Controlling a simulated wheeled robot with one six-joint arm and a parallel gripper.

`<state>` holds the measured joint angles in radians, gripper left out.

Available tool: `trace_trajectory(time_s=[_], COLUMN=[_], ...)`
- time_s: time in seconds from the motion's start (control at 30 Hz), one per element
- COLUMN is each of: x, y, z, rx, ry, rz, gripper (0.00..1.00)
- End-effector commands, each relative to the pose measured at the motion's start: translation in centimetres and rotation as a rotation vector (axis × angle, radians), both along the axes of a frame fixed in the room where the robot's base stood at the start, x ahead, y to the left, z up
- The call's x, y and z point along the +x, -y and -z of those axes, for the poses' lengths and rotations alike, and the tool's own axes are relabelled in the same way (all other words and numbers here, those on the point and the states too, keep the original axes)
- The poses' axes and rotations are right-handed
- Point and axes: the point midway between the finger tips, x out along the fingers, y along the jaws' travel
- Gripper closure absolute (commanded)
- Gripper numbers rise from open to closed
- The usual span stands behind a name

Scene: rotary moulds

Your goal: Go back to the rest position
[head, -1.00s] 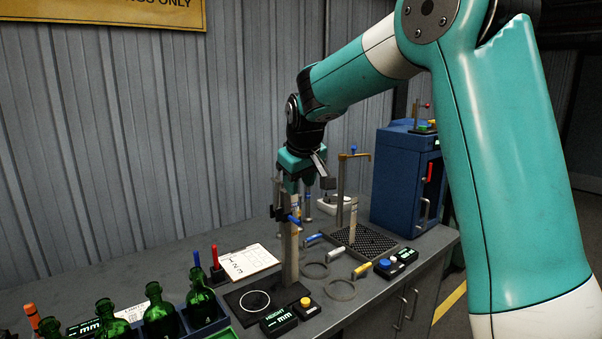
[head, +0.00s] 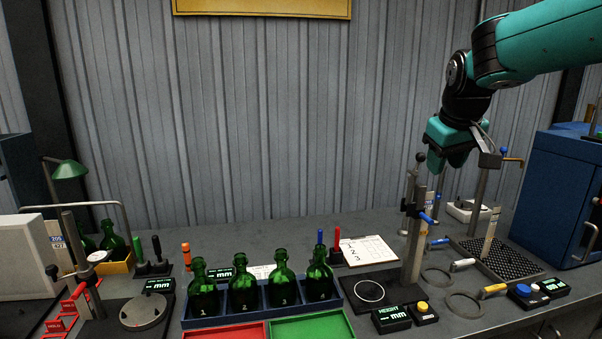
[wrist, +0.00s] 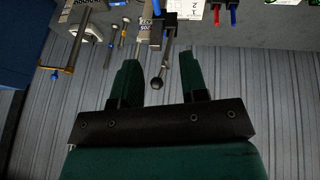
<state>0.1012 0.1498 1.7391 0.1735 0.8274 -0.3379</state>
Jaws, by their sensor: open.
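My gripper (head: 449,162) hangs at the upper right in the head view, above the height gauge and apart from the bench. In the wrist view my gripper (wrist: 157,78) shows two green fingers spread apart with nothing between them. The height gauge (head: 414,240) stands upright below and left of it, with a blue clamp handle and a dark ball on top.
Several green bottles (head: 243,293) stand in a blue rack, with a red tray (head: 225,332) and a green tray (head: 312,328) in front. A blue cabinet (head: 570,195) stands at the right. A clipboard (head: 369,250) lies behind the gauge base. The space above the bottles is clear.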

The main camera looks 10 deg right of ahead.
Motion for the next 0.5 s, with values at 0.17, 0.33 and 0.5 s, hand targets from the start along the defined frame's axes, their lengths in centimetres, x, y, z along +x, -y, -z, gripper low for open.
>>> trace_trajectory(time_s=[0.17, 0.33, 0.5], x=[-4.2, -13.2, -22.4], y=[-6.5, -15.2, -20.4], z=[2.2, 5.8, 8.8], rx=[0.075, 0.207, 0.324], ry=[-0.046, -0.144, -0.25], rz=[-0.147, -0.359, -0.514], gripper=[0.6, 0.6, 0.6])
